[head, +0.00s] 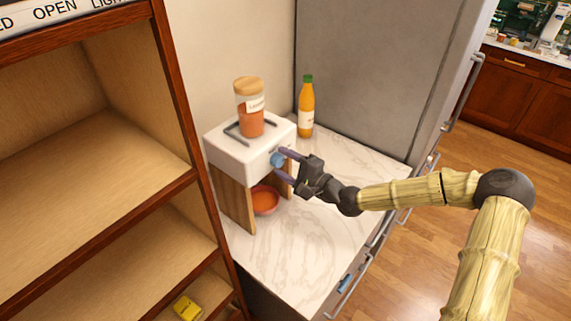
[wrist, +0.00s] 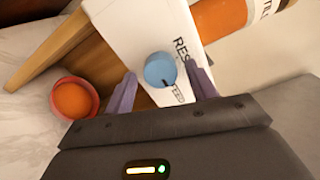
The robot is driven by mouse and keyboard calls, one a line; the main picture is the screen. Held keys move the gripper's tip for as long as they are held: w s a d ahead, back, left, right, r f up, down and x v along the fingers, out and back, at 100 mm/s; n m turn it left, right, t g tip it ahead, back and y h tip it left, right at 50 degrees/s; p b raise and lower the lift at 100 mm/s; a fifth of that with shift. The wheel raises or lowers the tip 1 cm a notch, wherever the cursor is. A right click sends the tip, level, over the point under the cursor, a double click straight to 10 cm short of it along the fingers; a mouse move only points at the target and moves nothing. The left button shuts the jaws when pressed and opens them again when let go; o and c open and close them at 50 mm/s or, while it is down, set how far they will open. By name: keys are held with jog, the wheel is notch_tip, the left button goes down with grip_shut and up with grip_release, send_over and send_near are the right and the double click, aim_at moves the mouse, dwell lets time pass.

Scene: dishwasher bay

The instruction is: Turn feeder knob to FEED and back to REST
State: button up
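The feeder (head: 235,158) is a white box on wooden legs on the marble counter. Its blue knob (head: 277,160) is on the front face and shows round in the wrist view (wrist: 160,69). The words REST, partly cut off, and FEED are printed beside the knob. A small dark mark at the knob's edge lies on the side near FEED. My gripper (head: 281,161) is open, with one purple finger on each side of the knob. In the wrist view (wrist: 159,70) gaps show between fingers and knob; contact cannot be made out.
A jar (head: 250,108) of orange contents stands on the feeder. A reddish bowl (head: 264,201) with orange contents sits beneath it. An orange bottle (head: 306,108) stands behind, near the grey fridge (head: 370,70). A wooden shelf (head: 90,150) is at left. The front counter is clear.

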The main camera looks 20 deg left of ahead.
jog(key=b+v, duration=0.5)
jog(key=v, duration=1.2)
jog(key=shift+d, duration=0.15)
notch_tip(320, 180, down, 9)
jog(key=s+a+n+g+h, duration=0.1)
jog(key=s+n+g+h, duration=0.1)
jog(key=s+g+h, duration=0.15)
jog(key=s+d+f+n+g+h, duration=0.1)
jog(key=s+d+f+n+h, duration=0.2)
jog(key=d+f+h, duration=0.35)
jog(key=s+d+r+n+h, duration=0.2)
jog(key=s+d+r+h, duration=0.4)
jog(key=d+r, duration=0.5)
jog(key=shift+s+d+r+n+h, duration=0.2)
jog(key=shift+s+d+n+h, duration=0.1)
jog(key=shift+s, duration=0.2)
